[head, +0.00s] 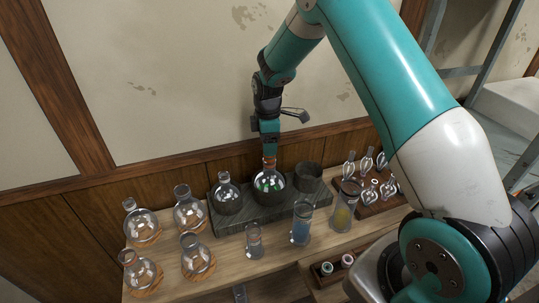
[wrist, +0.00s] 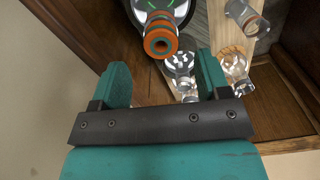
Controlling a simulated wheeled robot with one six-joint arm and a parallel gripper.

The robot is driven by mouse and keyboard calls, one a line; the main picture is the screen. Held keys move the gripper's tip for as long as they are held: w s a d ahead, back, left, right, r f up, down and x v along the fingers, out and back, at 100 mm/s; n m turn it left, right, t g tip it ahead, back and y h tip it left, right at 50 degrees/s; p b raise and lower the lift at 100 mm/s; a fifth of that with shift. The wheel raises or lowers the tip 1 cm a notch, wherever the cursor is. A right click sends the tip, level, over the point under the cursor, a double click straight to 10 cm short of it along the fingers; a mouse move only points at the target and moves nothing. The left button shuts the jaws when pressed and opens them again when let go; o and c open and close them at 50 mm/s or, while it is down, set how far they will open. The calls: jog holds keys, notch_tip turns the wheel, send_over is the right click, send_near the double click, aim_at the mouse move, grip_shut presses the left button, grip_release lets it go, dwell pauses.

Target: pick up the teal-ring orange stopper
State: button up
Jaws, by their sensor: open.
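The teal-ring orange stopper (wrist: 160,38) sits in the neck of a round flask with green content (head: 270,183), which stands in the dark block. In the head view only a small orange part of the stopper (head: 269,163) shows, just under my gripper (head: 269,152). In the wrist view my gripper (wrist: 162,70) is open, with one teal finger at each side and nothing between them. The stopper appears just beyond the fingertips, roughly centred between them, and is not gripped.
The dark block (head: 235,219) also holds another clear flask (head: 227,192) and an empty ring (head: 308,177). Several flasks stand on cork rings at left. A small wooden tray (head: 320,280) holds two small pieces.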

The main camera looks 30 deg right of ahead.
jog(key=shift+s+d+f+p, duration=0.1)
jog(key=shift+f+p, duration=0.3)
jog(key=shift+f, duration=0.55)
jog(key=shift+s+d+f+p, duration=0.1)
jog(key=shift+f+p, duration=0.3)
jog(key=shift+f, duration=0.55)
jog(key=c, duration=0.9)
jog(key=shift+r, duration=0.1)
notch_tip(320, 180, up, 20)
jog(key=b, duration=0.6)
